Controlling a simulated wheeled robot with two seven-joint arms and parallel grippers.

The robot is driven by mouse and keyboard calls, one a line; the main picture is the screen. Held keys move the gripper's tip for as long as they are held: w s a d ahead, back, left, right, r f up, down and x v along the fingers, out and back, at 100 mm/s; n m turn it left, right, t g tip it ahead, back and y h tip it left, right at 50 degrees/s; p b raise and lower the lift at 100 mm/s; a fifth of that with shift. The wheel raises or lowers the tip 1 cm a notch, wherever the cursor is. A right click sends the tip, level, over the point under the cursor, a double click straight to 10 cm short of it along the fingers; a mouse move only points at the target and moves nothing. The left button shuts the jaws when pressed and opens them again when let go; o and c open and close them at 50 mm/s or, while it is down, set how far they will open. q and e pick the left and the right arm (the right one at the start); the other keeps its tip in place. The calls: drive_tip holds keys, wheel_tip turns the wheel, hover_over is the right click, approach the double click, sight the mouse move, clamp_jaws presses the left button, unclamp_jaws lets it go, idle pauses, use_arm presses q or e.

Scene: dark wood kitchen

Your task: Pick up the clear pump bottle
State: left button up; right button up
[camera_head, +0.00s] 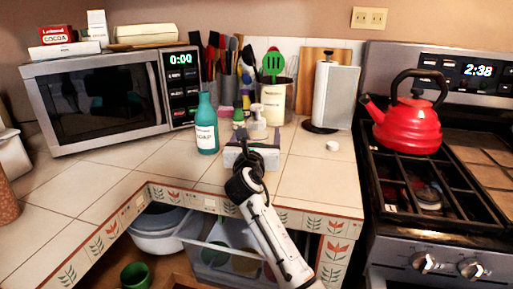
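A clear, whitish pump bottle (257,128) with a pale pump head stands on the tiled counter, behind my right gripper. Its lower part is hidden by the gripper. My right gripper (250,150) reaches in from the bottom right and is in front of the bottle, in line with it. Its fingertips are too small and dark to tell whether they are open or touching the bottle. My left gripper is not in view.
A teal soap bottle (206,128) stands close on the left. A utensil crock (273,103) and a paper towel holder (333,95) stand behind. A microwave (100,97) is at left, a red kettle (408,125) on the stove at right. The front left counter is clear.

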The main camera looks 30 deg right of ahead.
drive_tip(key=shift+x, duration=1.05)
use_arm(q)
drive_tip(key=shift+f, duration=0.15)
use_arm(e)
drive_tip(key=c, duration=1.3)
use_arm(q)
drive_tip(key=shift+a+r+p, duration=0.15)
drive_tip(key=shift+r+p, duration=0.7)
drive_tip(key=shift+p, duration=0.4)
use_arm(e)
wheel_tip(320, 180, up, 10)
drive_tip(key=shift+r, duration=0.1)
